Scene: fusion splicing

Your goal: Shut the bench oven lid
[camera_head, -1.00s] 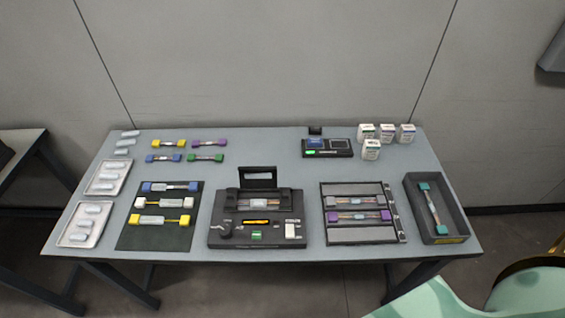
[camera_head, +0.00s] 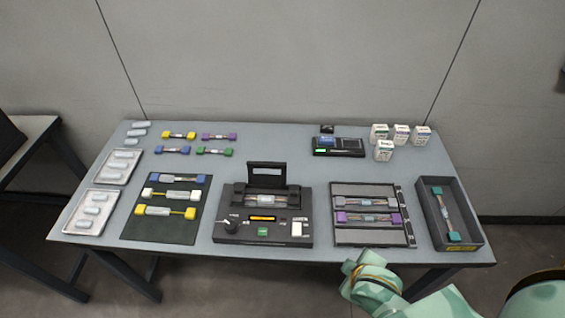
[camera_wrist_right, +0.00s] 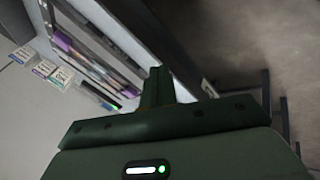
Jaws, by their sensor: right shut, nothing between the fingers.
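A black machine (camera_head: 230,222) stands at the front middle of the table, with a knob, an amber display and a white switch. Its dark framed lid (camera_head: 267,174) stands upright at the back, and a clear splice piece (camera_head: 264,200) lies in front of it. A smaller black unit (camera_head: 350,152) at the back has a little upright part; I cannot tell for certain which unit is the bench oven. My right gripper (camera_head: 350,268) is just off the table's front edge, right of the machine. Its fingers (camera_wrist_right: 157,78) are shut and empty. My left gripper is out of view.
White boxes (camera_head: 402,134) stand at the back right. A dark mat (camera_head: 160,232) with several pieces lies left. The table's middle back is clear.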

